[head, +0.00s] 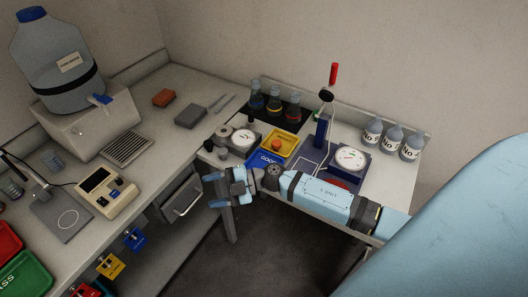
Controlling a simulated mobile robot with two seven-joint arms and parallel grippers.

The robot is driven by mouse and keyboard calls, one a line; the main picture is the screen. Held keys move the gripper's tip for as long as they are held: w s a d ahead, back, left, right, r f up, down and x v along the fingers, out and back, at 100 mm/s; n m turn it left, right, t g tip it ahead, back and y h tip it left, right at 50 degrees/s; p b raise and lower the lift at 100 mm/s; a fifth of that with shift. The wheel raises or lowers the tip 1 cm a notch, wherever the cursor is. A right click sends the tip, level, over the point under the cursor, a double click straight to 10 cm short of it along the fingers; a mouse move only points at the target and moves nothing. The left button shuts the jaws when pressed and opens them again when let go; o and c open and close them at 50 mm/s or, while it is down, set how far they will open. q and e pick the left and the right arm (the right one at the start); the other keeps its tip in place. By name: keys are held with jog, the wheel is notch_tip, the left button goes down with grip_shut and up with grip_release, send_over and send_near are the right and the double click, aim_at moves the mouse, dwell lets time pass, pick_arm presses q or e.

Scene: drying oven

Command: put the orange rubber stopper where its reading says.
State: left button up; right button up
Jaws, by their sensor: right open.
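A small orange-red piece (276,144), which looks like the rubber stopper, sits at the yellow tray (291,148) on the right-hand bench. Two round white dials stand nearby: one (243,138) left of the yellow tray, one (349,158) to its right. Their readings are too small to read. A blue tray (262,160) marked GOOD lies in front of the yellow one. A red area (337,183) is partly hidden behind my right arm. My right gripper (211,191) is open and empty, pointing left, in front of the bench edge. My left gripper is out of view.
The left bench holds a large water carboy (55,75) and a beige instrument (104,190).

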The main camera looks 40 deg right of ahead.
jog(key=s+d+f+m+t+h+p, duration=0.1)
jog(key=s+f+m+t+h, duration=0.1)
jog(key=s+f+m+h, duration=0.3)
jog(key=s+d+f+m+t+h+p, duration=0.1)
jog(key=s+f+m+h, duration=0.5)
jog(key=s+m, duration=0.7)
jog(key=shift+s+d+m+t+h, duration=0.25)
jog(key=shift+d+m+t+h, duration=0.2)
jog(key=shift+m+h, duration=0.35)
jog(key=shift+r, duration=0.1)
